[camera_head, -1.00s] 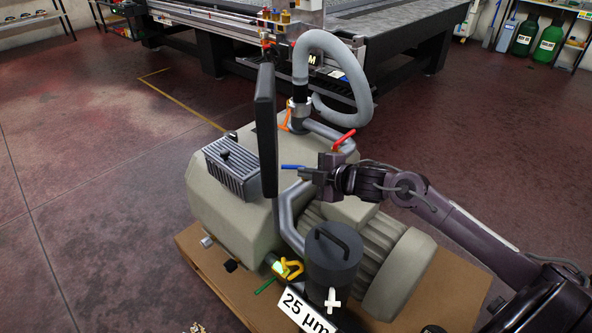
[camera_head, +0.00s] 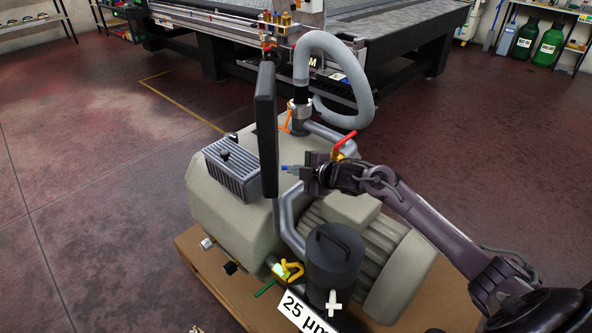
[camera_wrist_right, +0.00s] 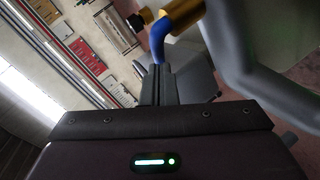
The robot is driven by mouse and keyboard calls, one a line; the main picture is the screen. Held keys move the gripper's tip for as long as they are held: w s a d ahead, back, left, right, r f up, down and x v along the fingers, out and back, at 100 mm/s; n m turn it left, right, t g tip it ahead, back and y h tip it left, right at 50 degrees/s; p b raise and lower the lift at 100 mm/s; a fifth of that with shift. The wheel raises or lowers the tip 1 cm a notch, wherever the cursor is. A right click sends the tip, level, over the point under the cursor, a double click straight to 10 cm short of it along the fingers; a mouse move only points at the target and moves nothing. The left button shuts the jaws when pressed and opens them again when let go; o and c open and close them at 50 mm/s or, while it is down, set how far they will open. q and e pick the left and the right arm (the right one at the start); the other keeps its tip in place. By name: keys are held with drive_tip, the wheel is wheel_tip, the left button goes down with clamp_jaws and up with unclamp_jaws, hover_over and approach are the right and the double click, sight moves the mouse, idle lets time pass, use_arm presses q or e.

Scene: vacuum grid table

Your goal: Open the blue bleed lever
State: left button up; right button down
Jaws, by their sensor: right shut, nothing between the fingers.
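The blue bleed lever (camera_head: 286,168) shows as a short blue end just left of my right gripper (camera_head: 304,171), above the pump. In the right wrist view the blue lever (camera_wrist_right: 158,40) bends down from a brass fitting (camera_wrist_right: 185,17) to just beyond the tips of my right gripper (camera_wrist_right: 158,72). The fingers are shut with nothing between them. I cannot tell whether they touch the lever. My left gripper is not in view.
A red lever (camera_head: 345,143) stands right behind my right gripper. A dark upright panel (camera_head: 265,130) is close on the left. A grey hose (camera_head: 345,75) loops behind. The beige pump (camera_head: 225,205), with a dark canister (camera_head: 333,260), sits below on a wooden base (camera_head: 200,262).

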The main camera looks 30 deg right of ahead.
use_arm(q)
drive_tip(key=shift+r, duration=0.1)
use_arm(e)
drive_tip(key=m+h+p, duration=0.1)
drive_tip(key=w+m+h, duration=0.1)
drive_tip(key=m+h, duration=0.1)
drive_tip(key=shift+w+a+r+t+p, duration=0.15)
drive_tip(key=shift+t+p, duration=0.25)
drive_tip(key=shift+w, duration=0.15)
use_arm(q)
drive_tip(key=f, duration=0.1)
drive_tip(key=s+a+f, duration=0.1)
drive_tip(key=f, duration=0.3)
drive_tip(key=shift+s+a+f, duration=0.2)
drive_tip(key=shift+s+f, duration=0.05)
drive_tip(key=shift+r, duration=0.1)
